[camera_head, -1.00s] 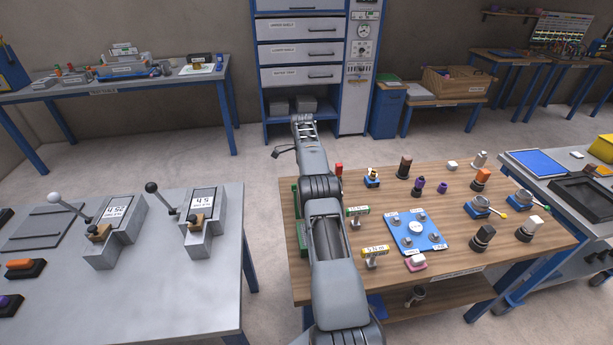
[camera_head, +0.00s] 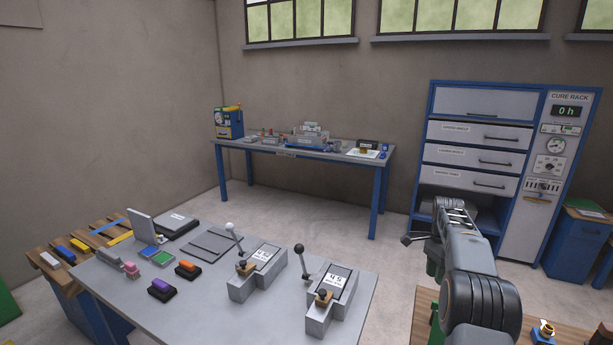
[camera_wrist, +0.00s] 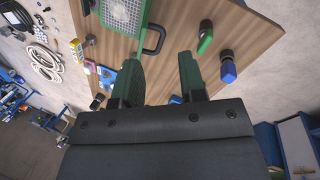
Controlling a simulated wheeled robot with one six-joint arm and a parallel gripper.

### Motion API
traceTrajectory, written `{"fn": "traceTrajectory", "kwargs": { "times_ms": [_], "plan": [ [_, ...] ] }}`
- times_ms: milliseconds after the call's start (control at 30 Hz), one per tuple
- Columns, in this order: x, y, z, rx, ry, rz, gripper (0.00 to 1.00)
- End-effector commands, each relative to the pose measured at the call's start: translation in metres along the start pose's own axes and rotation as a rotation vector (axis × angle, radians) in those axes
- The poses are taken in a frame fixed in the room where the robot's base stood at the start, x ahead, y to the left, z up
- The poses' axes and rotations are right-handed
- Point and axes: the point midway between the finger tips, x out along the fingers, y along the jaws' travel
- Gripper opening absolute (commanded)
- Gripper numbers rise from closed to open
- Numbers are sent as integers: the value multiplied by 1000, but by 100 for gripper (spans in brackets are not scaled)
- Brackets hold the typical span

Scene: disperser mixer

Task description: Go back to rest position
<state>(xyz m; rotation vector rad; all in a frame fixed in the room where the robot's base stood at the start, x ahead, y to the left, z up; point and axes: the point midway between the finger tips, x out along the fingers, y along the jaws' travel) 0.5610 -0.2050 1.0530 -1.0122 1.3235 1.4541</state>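Nothing is held between the fingers. The task names no object.
A grey bench (camera_head: 212,318) with two lever devices stands at the lower left. A wooden table (camera_head: 566,338) is at the lower right, under my arm. The cure rack (camera_head: 480,106) stands behind my arm. Floor (camera_head: 322,222) is clear between the benches.

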Motion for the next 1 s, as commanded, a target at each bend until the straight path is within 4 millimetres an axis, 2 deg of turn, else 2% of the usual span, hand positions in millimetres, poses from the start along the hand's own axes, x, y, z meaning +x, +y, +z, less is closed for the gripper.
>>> {"fn": "traceTrajectory", "kwargs": {
  "times_ms": [33,133,267,367,500,700,833,1000],
  "plan": [
    [-16,10,19,-86,22,-35,38],
    [-33,31,51,-262,66,-94,38],
    [-46,66,91,-491,132,-167,38],
    [-48,96,119,-665,189,-219,38],
    [-37,142,154,-907,278,-284,38],
    [-4,199,187,-1210,408,-355,38],
    [20,225,199,-1354,480,-386,38],
    [43,245,206,-1472,543,-408,38]
  ]
}}
